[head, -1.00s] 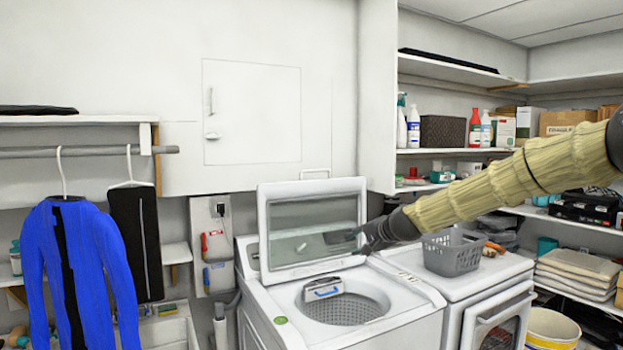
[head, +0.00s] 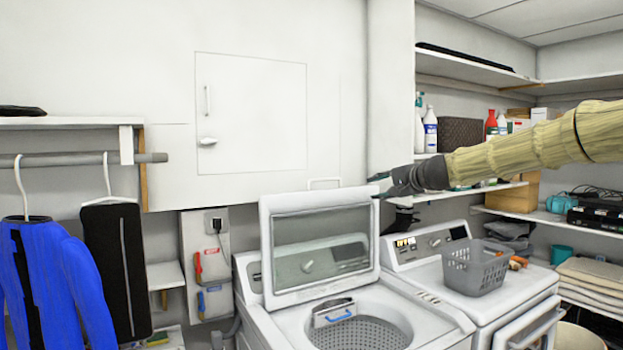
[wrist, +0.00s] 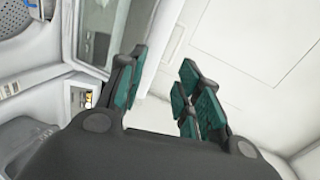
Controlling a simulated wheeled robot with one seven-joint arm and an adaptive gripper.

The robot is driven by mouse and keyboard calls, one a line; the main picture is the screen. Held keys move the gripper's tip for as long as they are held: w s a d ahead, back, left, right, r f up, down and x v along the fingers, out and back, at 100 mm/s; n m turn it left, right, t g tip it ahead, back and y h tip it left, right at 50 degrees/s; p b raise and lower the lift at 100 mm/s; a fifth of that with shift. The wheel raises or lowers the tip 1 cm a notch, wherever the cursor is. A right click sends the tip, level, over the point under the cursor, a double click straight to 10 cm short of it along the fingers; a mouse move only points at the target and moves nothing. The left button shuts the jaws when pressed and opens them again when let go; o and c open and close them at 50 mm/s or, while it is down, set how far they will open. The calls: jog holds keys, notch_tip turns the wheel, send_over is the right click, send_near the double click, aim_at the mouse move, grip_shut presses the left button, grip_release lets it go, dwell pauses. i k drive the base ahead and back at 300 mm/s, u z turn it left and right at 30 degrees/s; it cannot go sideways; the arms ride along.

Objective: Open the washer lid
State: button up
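The white washer (head: 272,328) stands at the lower middle in the head view. Its lid (head: 268,258), a white frame with a glass pane, stands upright and tilted back. The drum opening (head: 362,334) is uncovered, with a blue-edged part at its rim. My gripper (head: 376,186) is beside the lid's upper right corner; the head view does not show clearly whether they touch. In the wrist view my gripper (wrist: 160,85) has its teal fingers apart with nothing between them. The lid (wrist: 92,32) shows there to the left of the fingers.
A dryer (head: 425,283) with a grey basket (head: 474,267) on it stands right of the washer. Shelves with bottles and boxes are behind my arm. A blue jacket (head: 72,285) hangs at left. A white wall panel (head: 250,115) is above the washer.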

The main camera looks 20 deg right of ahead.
aim_at(283, 204)
jog(key=i, duration=0.85)
